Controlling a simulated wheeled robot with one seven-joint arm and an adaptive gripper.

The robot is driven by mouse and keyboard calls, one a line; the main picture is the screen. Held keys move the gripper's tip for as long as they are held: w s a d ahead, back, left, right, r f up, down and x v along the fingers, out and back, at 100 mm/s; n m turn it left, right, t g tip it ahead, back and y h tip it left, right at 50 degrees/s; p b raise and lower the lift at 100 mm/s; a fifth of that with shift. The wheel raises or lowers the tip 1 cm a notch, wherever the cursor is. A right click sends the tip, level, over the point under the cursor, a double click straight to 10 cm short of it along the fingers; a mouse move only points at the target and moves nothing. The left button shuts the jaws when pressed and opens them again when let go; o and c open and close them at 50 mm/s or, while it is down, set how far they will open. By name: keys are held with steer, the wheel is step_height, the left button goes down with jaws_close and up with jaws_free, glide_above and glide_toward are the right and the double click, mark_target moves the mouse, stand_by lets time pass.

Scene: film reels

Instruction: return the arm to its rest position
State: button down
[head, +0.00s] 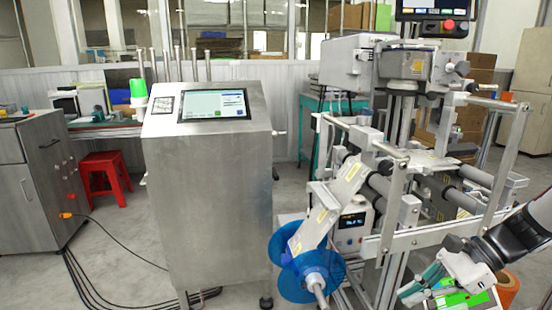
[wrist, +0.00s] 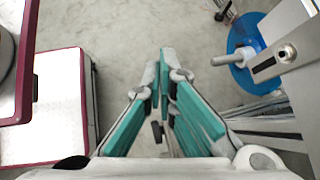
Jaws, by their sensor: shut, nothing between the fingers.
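My gripper (head: 408,292) is at the lower right of the head view, on the end of my dark arm. Its green-padded fingers point down and to the left, in front of the machine frame. In the wrist view my gripper (wrist: 160,58) shows its two green fingers converging at the tips, shut with nothing between them. Bare grey floor (wrist: 120,30) lies beyond the fingertips.
The labelling machine with its blue reel (head: 290,275) stands close to my gripper; the blue reel (wrist: 243,45) is at the wrist view's upper right. A steel cabinet (head: 210,200) stands left of it. A white, red-edged surface (wrist: 58,105) is at the wrist view's left.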

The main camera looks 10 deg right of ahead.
steer(key=s+a+r+n+g+h, duration=0.3)
steer(key=s+a+r+n, duration=0.15)
steer(key=a+n, duration=0.2)
steer(key=s+a+r+n+t+h, duration=0.1)
steer(key=s+a+r+n+h, duration=0.25)
steer(key=s+n, duration=0.45)
steer(key=s+a+r+n+t+h, duration=0.1)
steer(key=s+a+r+n+h, duration=0.3)
steer(key=s, duration=0.6)
step_height(320, 180, up, 26)
steer(key=d+n+t+y+p, duration=0.1)
steer(key=t+p, duration=0.2)
steer(key=p, duration=2.2)
steer(key=shift+w+d+r, duration=0.2)
steer(key=shift+w+r, duration=0.05)
steer(key=shift+w, duration=0.05)
steer(key=shift+d, duration=0.1)
